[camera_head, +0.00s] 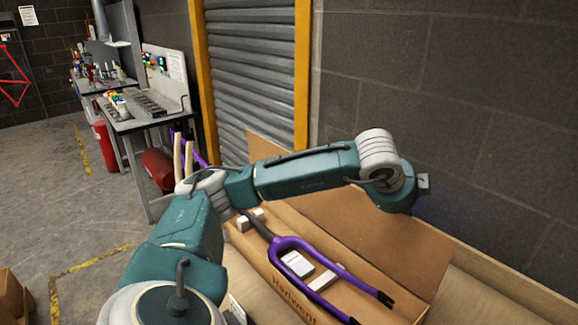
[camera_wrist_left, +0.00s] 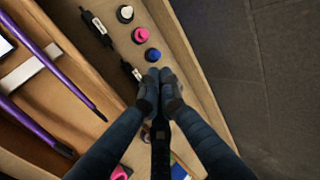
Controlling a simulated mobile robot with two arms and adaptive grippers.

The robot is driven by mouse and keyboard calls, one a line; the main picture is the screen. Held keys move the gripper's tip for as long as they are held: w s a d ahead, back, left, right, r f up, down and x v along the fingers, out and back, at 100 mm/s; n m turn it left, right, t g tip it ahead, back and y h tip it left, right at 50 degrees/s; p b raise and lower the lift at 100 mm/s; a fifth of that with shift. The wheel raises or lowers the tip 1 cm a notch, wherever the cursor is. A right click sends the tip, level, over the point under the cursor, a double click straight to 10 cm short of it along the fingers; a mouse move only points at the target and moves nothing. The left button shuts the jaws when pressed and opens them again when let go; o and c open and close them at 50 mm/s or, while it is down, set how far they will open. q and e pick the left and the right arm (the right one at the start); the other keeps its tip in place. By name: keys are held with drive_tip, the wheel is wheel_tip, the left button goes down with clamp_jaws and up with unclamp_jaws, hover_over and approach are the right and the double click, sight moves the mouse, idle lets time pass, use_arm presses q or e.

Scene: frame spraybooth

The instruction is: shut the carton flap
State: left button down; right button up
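The open carton (camera_head: 262,258) lies on a tan bench along the wall, with a purple fork (camera_head: 283,243) and white blocks inside. Its long flap (camera_head: 405,243) stands up on the wall side, leaning back. In the left wrist view the carton and the purple fork legs (camera_wrist_left: 45,58) are at the left. My left arm reaches over the carton, and its gripper is hidden behind the wrist in the head view. In the left wrist view my left gripper (camera_wrist_left: 159,76) has its fingertips together with nothing visible between them, over the strip on the wall side. My right gripper is not in view.
Small items lie on that strip, including a pink one (camera_wrist_left: 140,35), a blue one (camera_wrist_left: 153,55) and black ones. The block wall (camera_head: 450,110) is close behind the bench. A cluttered workbench (camera_head: 150,122) and a red cylinder (camera_head: 157,168) stand at the back left; floor there is open.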

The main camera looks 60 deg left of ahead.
sight(395, 218)
use_arm(q)
drive_tip(key=shift+s, duration=0.5)
drive_tip(key=shift+f, duration=0.1)
drive_tip(key=shift+s+d+f+b, duration=0.1)
drive_tip(key=shift+s+f+b, duration=0.1)
drive_tip(key=shift+s+b, duration=0.45)
drive_tip(key=shift+s+f+b, duration=0.1)
drive_tip(key=shift+s+b, duration=0.25)
drive_tip(key=shift+b, duration=0.2)
drive_tip(key=shift+s, duration=0.3)
